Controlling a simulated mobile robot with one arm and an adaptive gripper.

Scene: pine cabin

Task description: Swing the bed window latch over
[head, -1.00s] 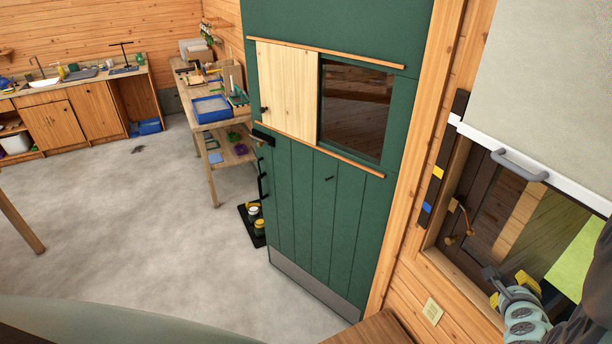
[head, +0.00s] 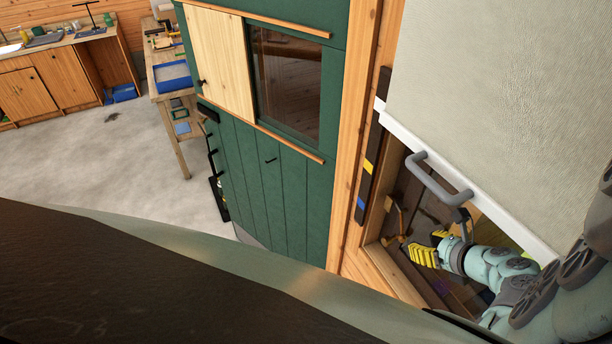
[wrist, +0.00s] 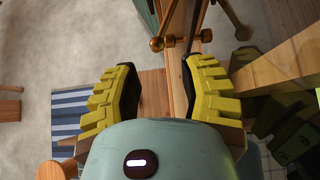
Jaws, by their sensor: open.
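The bed window latch (head: 396,222) is a brass-coloured piece with rounded ends at the left side of the window opening, below the blind. In the wrist view the brass latch (wrist: 181,41) shows at the top, just beyond my fingertips. My gripper (head: 424,250) has yellow ridged fingers and is just right of and below the latch in the head view. In the wrist view my gripper (wrist: 160,66) is open, with nothing held between its fingers. I cannot tell whether a finger touches the latch.
A pale blind (head: 470,80) with a grey handle (head: 440,188) hangs over the upper window, close above my gripper. A dark strip (head: 374,150) with yellow and blue marks is on the wall. A green door (head: 270,190) stands to the left. A striped cloth (wrist: 70,108) shows below.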

